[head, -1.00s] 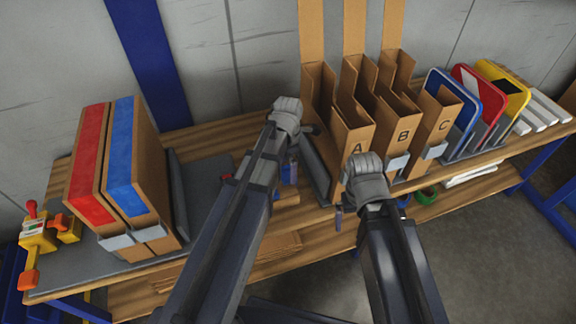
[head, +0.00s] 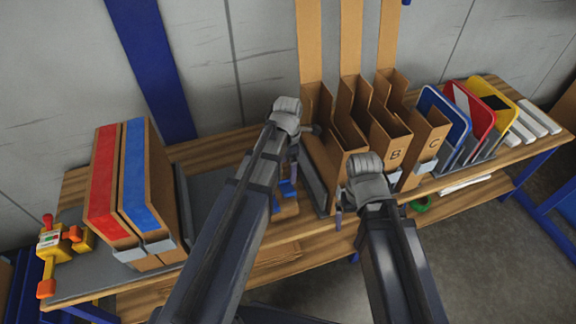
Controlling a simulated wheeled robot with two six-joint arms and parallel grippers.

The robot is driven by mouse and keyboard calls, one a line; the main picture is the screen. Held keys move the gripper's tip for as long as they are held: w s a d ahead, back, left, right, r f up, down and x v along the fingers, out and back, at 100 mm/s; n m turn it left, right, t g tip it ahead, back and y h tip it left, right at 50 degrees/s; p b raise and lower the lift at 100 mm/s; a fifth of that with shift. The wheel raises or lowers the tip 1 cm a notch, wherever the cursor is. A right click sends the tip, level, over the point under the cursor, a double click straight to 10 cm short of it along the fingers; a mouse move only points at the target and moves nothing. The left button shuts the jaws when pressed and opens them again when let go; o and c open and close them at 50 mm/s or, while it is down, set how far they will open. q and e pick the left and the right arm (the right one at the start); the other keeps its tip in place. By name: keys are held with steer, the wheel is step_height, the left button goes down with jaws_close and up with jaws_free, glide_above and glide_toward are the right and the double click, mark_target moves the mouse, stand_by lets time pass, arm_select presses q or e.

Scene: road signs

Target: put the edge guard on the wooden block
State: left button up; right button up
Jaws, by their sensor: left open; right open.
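My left gripper (head: 294,165) hangs below its wrist over the middle of the workbench, mostly hidden by its own arm. My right gripper (head: 338,218) is at the bench's front edge, in front of the cardboard holders, also largely hidden by its wrist. Both are open, and I see nothing held in them. A small blue piece (head: 287,188) and a wood-coloured piece (head: 286,209) show beside my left arm; I cannot tell whether either is the edge guard or the wooden block.
Red and blue-faced cardboard boxes (head: 148,195) stand at left, beside a yellow and orange tool (head: 62,246). Lettered cardboard holders (head: 395,150) stand right of centre. Rounded sign plates (head: 443,115) and white bars (head: 540,118) are at right. A green roll (head: 421,204) lies low.

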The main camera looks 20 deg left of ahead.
arm_select(q)
step_height(320, 180, up, 6)
steer(key=p, duration=0.5)
glide_above(288, 189)
steer(key=shift+f, duration=0.1)
arm_select(e)
step_height(288, 189, up, 6)
steer(key=shift+f, duration=0.15)
arm_select(q)
steer(key=shift+f+b, duration=0.15)
steer(key=shift+b, duration=0.25)
arm_select(e)
steer(key=shift+f, duration=0.15)
arm_select(q)
step_height(288, 189, down, 13)
steer(key=b, duration=1.2)
steer(key=shift+b, duration=0.35)
arm_select(e)
step_height(288, 189, down, 13)
arm_select(q)
steer(key=shift+r, duration=0.35)
arm_select(e)
steer(key=shift+r, duration=0.35)
